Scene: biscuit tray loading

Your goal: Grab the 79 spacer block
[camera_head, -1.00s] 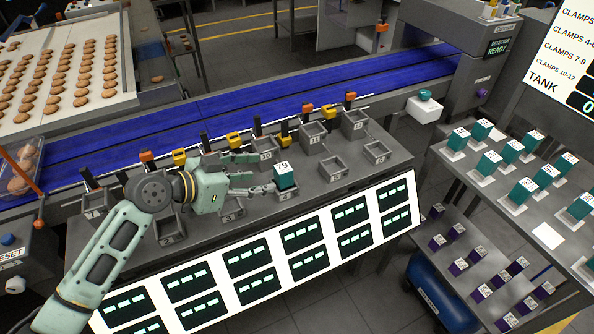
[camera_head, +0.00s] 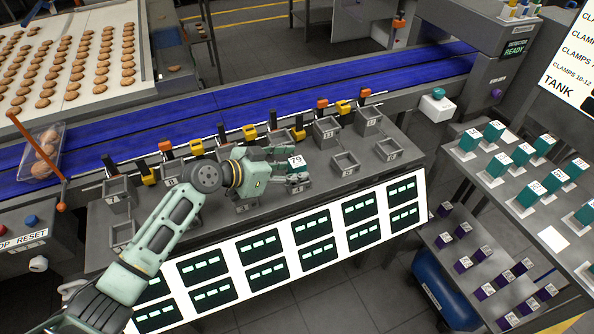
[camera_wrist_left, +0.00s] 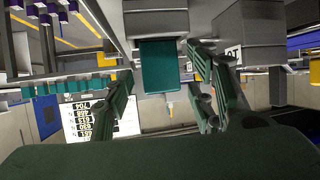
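The 79 spacer block (camera_head: 296,162) is a teal block with a white label reading 79 on top. It stands in a grey clamp holder on the bench, in the front row. My left gripper (camera_head: 292,167) reaches in from the left, one finger behind the block and one in front, partly hiding it. In the left wrist view the teal block (camera_wrist_left: 159,66) shows between the fingertips of the left gripper (camera_wrist_left: 160,65). The fingers are apart, with a narrow gap showing on each side of the block. My right gripper is not in view.
Numbered grey holders (camera_head: 345,163) stand around the block, with orange and yellow clamp handles behind. A blue conveyor (camera_head: 220,113) runs behind the bench. A slanted display panel (camera_head: 290,262) lines the front edge. Several other teal blocks (camera_head: 494,131) stand on a rack at the right.

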